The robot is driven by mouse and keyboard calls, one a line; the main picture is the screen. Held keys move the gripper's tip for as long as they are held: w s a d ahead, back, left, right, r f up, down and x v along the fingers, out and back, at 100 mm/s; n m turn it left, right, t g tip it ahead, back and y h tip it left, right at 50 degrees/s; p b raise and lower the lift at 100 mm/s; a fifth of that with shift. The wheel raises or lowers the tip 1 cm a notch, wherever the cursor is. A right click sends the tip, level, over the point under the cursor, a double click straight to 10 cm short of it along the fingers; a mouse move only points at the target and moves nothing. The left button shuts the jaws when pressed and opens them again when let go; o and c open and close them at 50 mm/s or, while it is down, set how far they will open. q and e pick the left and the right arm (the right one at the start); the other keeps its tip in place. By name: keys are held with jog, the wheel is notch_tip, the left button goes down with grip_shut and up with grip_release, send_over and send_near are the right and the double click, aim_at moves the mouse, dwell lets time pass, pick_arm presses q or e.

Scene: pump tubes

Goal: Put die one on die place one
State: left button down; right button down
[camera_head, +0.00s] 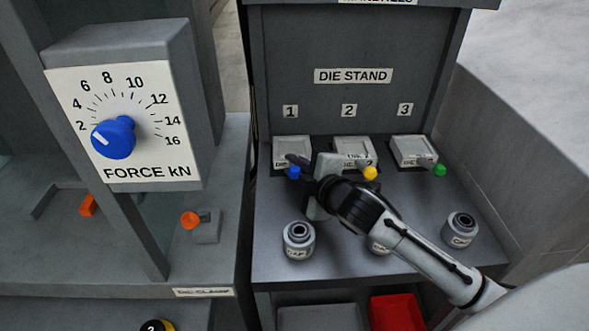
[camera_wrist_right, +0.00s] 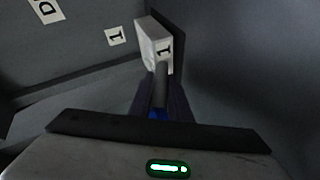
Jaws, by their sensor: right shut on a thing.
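Die one (camera_head: 283,147) is a light grey block with a blue knob (camera_head: 293,172), below the number 1 label (camera_head: 290,111) of the die stand, in line with two similar dies. My right gripper (camera_head: 300,163) is at its front, shut on its handle. In the right wrist view die one (camera_wrist_right: 152,42) shows a "1" on its face, and its grey handle with blue end lies between my fingers (camera_wrist_right: 160,95). Whether the block touches the surface beneath it cannot be told. Die place one is not clearly visible around the block. My left gripper is not in view.
Die two (camera_head: 353,150) with a yellow knob and die three (camera_head: 412,150) with a green knob stand to the right. Cap-like cylinders (camera_head: 298,240) (camera_head: 461,230) stand in front. A force dial box (camera_head: 125,125) rises at the left. A red bin (camera_head: 397,312) is below.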

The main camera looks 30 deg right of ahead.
jog(key=c, duration=1.9)
grip_release()
jog(key=shift+f, duration=0.25)
jog(key=v, duration=1.2)
